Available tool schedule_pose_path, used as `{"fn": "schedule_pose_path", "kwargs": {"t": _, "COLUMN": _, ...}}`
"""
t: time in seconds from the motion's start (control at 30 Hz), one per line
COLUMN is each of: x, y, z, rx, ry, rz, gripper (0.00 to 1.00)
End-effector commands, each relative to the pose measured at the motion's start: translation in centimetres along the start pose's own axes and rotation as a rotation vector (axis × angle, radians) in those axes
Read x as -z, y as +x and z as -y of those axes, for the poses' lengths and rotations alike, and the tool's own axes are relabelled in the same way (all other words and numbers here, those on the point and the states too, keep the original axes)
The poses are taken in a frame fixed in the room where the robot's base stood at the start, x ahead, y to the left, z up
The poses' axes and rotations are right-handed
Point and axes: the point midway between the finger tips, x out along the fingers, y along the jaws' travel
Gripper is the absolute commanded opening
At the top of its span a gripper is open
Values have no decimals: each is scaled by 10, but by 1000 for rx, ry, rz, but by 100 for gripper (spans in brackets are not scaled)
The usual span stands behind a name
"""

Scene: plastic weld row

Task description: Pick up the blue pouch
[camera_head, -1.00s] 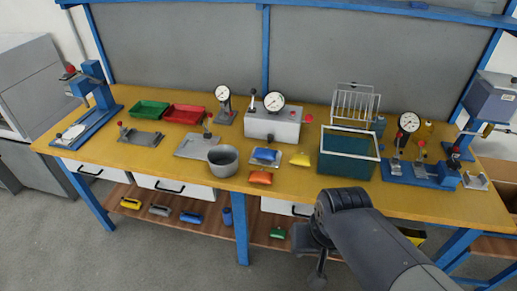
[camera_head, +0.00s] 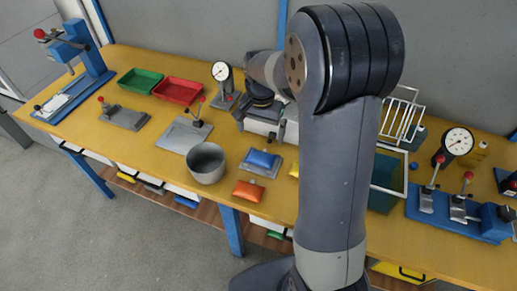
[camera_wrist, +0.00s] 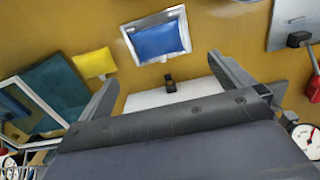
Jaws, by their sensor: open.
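The blue pouch (camera_head: 262,159) lies on a small grey plate (camera_head: 272,172) on the yellow-brown bench, in front of the grey machine box. In the wrist view the blue pouch (camera_wrist: 158,40) shows whole at top centre, with the pale plate (camera_wrist: 180,12) around it. My gripper (camera_wrist: 162,70) is open, with its two fingers spread wide and nothing between them touching the pouch. The pouch is beyond the fingertips in the wrist view.
An orange pouch (camera_head: 248,191) lies at the front edge. A yellow pouch (camera_wrist: 94,63) lies beside the blue one, near the teal bin (camera_wrist: 60,90). A grey pot (camera_head: 206,163) stands left of the blue pouch. The grey machine box (camera_head: 262,127) stands just behind.

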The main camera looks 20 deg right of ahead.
Motion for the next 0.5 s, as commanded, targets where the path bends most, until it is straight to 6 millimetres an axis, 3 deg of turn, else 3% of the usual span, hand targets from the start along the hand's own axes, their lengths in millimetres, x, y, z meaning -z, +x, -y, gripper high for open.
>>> {"fn": "schedule_pose_path", "kwargs": {"t": 0.23, "x": 0, "y": 39, "z": -1, "rx": -3, "ry": 0, "rz": 4, "gripper": 100}}
{"fn": "schedule_pose_path", "kwargs": {"t": 0.5, "x": -1, "y": 60, "z": -2, "rx": -2, "ry": 0, "rz": 3, "gripper": 100}}
